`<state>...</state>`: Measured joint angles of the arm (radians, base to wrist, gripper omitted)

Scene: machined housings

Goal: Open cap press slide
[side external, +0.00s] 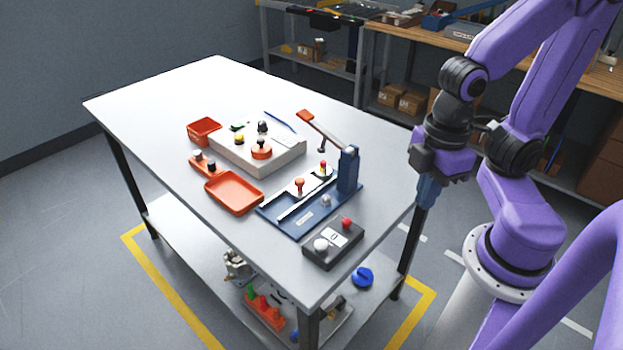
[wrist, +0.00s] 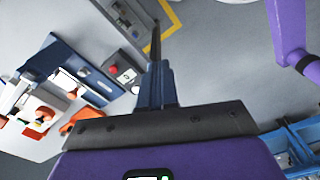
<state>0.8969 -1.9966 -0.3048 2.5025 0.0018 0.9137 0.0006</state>
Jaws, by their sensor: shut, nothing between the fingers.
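The cap press (side external: 348,170) is blue with a raised lever ending in an orange handle, and stands on a blue base near the table's right side. Its pale slide (side external: 318,181) lies between rails and carries an orange knob (side external: 300,185). A small red-and-yellow part sits farther along, near the post. The press also shows at the left of the wrist view (wrist: 96,84). My gripper (side external: 426,204) is shut and empty, pointing down beyond the table's right edge, well apart from the press. Its closed fingers fill the middle of the wrist view (wrist: 155,45).
A dark control box (side external: 333,245) with a red button and a white knob sits in front of the press. An orange tray (side external: 234,192), a pale machined housing (side external: 270,160) and an orange bin (side external: 204,131) stand to the left. The table's far left is clear.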

